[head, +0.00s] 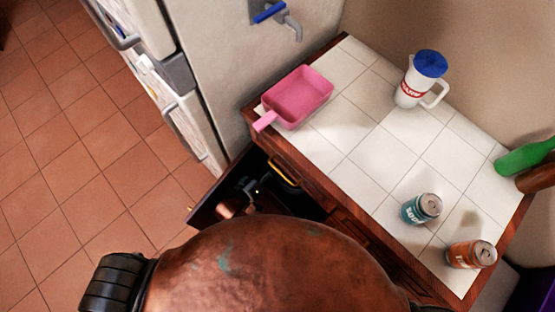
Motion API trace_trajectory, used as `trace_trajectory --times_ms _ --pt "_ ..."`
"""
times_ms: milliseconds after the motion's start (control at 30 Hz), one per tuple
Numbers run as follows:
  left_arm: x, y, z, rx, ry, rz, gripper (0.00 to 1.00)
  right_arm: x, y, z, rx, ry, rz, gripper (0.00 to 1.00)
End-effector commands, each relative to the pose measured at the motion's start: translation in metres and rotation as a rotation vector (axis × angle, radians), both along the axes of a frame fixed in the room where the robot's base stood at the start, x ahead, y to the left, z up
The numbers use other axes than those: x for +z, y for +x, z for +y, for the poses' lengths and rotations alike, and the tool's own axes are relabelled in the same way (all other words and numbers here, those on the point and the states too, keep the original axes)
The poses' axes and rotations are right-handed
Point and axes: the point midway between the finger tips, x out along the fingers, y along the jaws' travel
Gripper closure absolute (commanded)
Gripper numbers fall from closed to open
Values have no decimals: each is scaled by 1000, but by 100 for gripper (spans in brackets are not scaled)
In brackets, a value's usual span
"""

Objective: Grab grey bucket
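I see no grey bucket in the head view. My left gripper (249,187) is small, dark and partly hidden in the shadow beside the open dark front of the counter unit. I cannot make out its fingers, or whether it holds anything. My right gripper is not in view.
A pink scoop-like container (297,96) sits at the tiled counter's (346,123) left end. A white jug with blue lid (421,80), teal can (422,208), orange can (471,253) and green bottle (524,157) are farther right. The tiled floor (75,140) at left is clear.

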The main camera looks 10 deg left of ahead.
Motion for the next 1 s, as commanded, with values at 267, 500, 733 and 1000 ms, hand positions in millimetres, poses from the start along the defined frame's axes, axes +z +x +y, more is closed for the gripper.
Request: trace_trajectory --times_ms 267,500,733,1000 --pt "15 -43 22 0 0 0 67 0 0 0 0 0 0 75" --pt "20 -54 28 0 -1 -1 67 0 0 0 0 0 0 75" --pt "20 -54 28 0 -1 -1 67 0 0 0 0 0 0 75" --pt "-32 -66 49 16 83 64 67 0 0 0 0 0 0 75"
